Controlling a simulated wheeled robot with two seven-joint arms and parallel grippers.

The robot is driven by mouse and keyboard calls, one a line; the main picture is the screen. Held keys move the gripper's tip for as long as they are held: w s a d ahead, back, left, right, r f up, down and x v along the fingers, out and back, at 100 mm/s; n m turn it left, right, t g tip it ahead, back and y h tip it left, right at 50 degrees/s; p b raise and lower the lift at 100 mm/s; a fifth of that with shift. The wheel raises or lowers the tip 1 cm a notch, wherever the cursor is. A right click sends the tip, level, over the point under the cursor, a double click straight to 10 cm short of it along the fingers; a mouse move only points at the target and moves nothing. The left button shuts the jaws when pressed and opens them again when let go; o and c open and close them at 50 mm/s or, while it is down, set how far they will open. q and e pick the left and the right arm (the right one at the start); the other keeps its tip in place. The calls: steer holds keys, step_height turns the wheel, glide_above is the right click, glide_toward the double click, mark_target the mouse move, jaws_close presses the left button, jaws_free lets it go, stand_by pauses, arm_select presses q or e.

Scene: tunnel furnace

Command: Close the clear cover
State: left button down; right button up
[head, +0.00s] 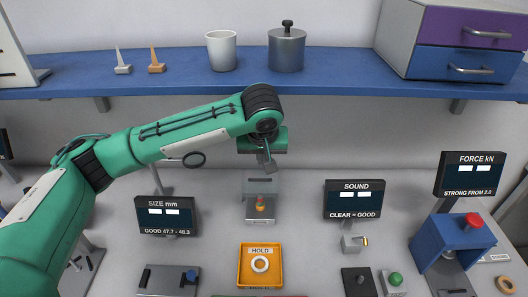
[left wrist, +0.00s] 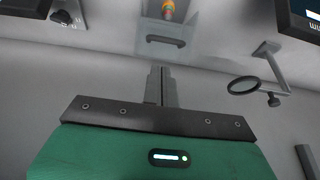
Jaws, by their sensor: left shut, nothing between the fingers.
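The clear cover (head: 262,184) is a see-through panel with a dark handle strip. In the head view it stands raised at the back of a small grey base (head: 259,219), on which a small orange-red piece (head: 260,205) sits. My left gripper (head: 269,165) is shut and empty, pointing down just above and behind the cover. In the left wrist view the closed fingers (left wrist: 160,72) point towards the cover (left wrist: 165,45) and its dark handle. I cannot tell whether they touch it. My right gripper is not in view.
A SIZE display (head: 167,215) stands to the left and a SOUND display (head: 354,199) to the right. An orange HOLD tray (head: 242,268) with a white ring lies in front. A blue shelf (head: 180,80) with a mug and pot runs above my arm.

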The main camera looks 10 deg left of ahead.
arm_select(q)
steer(key=p, duration=0.1)
glide_above(263, 188)
step_height(263, 188, down, 6)
steer(key=shift+s+r, duration=0.15)
steer(key=shift+r, duration=0.05)
steer(key=shift+f, duration=0.65)
steer(key=shift+f, duration=0.1)
